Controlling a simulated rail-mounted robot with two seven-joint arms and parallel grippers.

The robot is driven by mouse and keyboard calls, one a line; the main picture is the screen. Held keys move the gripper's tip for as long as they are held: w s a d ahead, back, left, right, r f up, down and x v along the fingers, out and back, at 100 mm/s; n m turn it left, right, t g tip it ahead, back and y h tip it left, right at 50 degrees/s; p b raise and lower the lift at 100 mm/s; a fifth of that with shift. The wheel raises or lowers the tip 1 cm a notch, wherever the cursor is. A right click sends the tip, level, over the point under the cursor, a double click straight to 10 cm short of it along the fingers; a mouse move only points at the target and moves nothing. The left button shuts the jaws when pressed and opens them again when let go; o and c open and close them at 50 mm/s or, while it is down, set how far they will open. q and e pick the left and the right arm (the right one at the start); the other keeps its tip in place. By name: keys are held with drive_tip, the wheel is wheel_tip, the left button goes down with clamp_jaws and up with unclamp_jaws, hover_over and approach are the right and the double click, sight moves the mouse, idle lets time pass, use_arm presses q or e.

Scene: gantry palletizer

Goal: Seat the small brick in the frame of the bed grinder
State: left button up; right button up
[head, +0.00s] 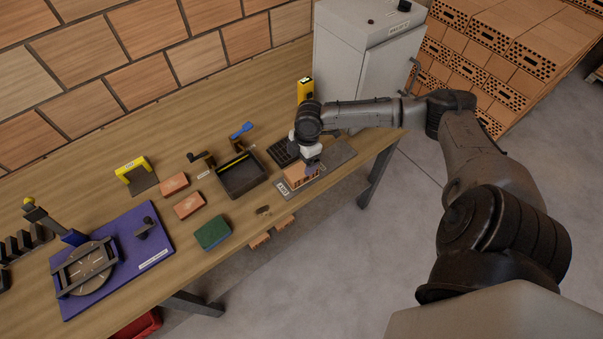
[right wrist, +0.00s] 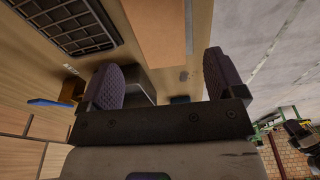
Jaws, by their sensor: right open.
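The bed grinder appears to be the blue base (head: 150,238) at the lower left of the head view. Another orange brick (head: 296,179) sits on a grey labelled plate under my right gripper (head: 310,163). In the right wrist view the right gripper (right wrist: 162,82) has its fingers wide apart, and an orange brick (right wrist: 158,32) shows beyond them. My left gripper is out of view.
A dark tray (head: 243,187), a black grid (head: 279,155) and a green-topped block (head: 212,232) are on the wooden table. A yellow arch (head: 132,168) stands at the back. A grey cabinet (head: 364,65) stands behind the table's right end. Bare table lies between the green block and the grinder.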

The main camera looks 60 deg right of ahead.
sight(302, 169)
drive_tip(key=shift+a+f, duration=0.15)
drive_tip(key=shift+f, duration=2.95)
drive_tip(key=shift+c, duration=0.3)
drive_tip(key=shift+r, duration=0.1)
drive_tip(key=c, duration=1.1)
drive_tip(key=shift+c, duration=0.2)
